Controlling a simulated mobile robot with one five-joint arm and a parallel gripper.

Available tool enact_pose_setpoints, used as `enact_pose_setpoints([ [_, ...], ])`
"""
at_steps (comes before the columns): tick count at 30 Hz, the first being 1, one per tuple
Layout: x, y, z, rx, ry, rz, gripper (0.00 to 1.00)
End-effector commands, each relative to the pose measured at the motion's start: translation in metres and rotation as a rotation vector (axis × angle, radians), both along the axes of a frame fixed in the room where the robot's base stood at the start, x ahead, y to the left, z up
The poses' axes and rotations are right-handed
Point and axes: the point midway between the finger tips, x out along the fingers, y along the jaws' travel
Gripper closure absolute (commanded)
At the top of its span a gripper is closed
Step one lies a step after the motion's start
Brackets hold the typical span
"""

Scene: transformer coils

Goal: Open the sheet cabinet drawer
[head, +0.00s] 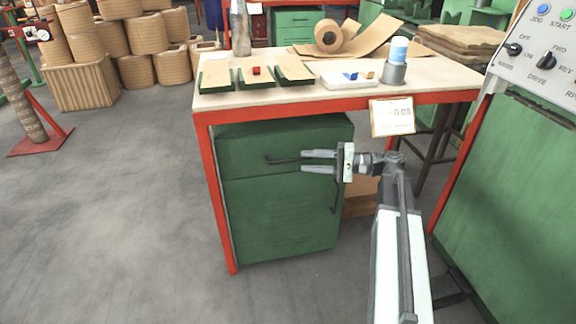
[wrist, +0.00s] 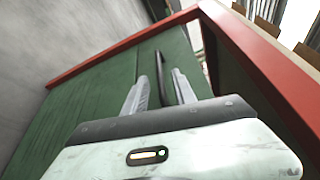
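The green sheet cabinet (head: 285,215) stands under the red-framed table. Its upper drawer (head: 240,150) looks closed, with a dark bar handle (head: 284,160) on its front. The lower door has a dark upright handle (head: 334,195). My gripper (head: 304,161) is in front of the drawer, its two pale fingers apart and pointing left along the handle's line. In the wrist view, a dark handle bar (wrist: 159,72) shows in the gap between the fingers of my gripper (wrist: 160,82). I cannot tell whether they touch it.
The table's red front rail (head: 340,104) runs above the cabinet, with a hanging tag (head: 392,116). Trays, a paper roll (head: 328,36) and a cup (head: 398,50) are on top. A green control console (head: 515,180) stands at right.

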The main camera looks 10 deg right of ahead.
Motion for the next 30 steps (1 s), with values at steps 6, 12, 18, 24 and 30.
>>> enact_pose_setpoints([
  [6,0.015,0.040,-0.004,-0.001,0.001,0.004,0.67],
  [12,0.023,0.060,-0.006,-0.001,0.001,0.003,0.67],
  [18,0.024,0.062,-0.006,-0.002,0.001,0.004,0.67],
  [24,0.024,0.062,-0.006,-0.002,0.001,0.004,1.00],
  [30,0.024,0.062,-0.006,-0.002,0.001,0.004,1.00],
])
